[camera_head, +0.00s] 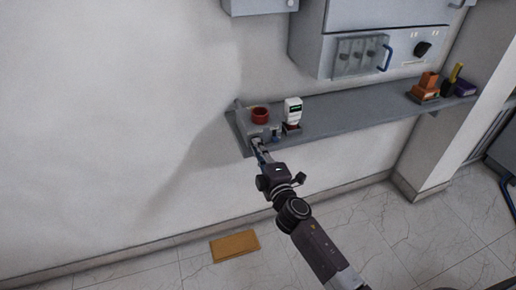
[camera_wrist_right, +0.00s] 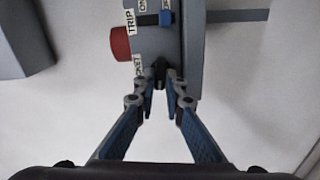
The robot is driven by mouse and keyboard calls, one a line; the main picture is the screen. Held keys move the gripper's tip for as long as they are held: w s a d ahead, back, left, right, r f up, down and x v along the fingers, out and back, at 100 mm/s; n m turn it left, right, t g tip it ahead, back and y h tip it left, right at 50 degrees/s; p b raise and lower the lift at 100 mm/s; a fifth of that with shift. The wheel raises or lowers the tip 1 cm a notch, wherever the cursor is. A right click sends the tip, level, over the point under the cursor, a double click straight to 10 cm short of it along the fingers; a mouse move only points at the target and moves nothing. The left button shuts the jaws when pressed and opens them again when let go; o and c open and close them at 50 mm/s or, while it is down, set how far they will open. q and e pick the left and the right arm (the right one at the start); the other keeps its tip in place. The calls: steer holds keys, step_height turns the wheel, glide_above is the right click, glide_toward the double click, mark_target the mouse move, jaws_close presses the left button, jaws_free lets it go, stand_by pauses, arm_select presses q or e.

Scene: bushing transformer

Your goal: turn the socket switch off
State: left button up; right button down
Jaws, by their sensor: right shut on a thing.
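A grey control box (camera_head: 262,130) stands at the left end of the wall shelf. In the right wrist view the box (camera_wrist_right: 192,50) carries a red button (camera_wrist_right: 121,44), labels reading "TRIP" and "ON", and a blue-tipped switch (camera_wrist_right: 166,18). A partly hidden label ending in "KET" (camera_wrist_right: 138,66) sits beside a small black switch (camera_wrist_right: 160,70). My right gripper (camera_wrist_right: 161,82) is shut on this black switch, its fingertips close at the box face. In the head view my right gripper (camera_head: 257,145) reaches the box front; the switch is too small to make out there. My left gripper is out of view.
The grey shelf (camera_head: 345,118) holds a white handheld device (camera_head: 292,110) just right of the box, and orange blocks (camera_head: 425,88) farther right. Grey wall cabinets (camera_head: 365,50) hang above. A tan board (camera_head: 234,246) lies on the tiled floor.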

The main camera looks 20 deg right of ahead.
steer(key=shift+f+n, duration=0.1)
steer(key=shift+n, duration=0.6)
steer(key=c, duration=2)
jaws_free()
steer(key=shift+s, duration=0.1)
steer(key=s, duration=1.2)
steer(key=shift+d, duration=0.15)
steer(key=shift+w, duration=0.1)
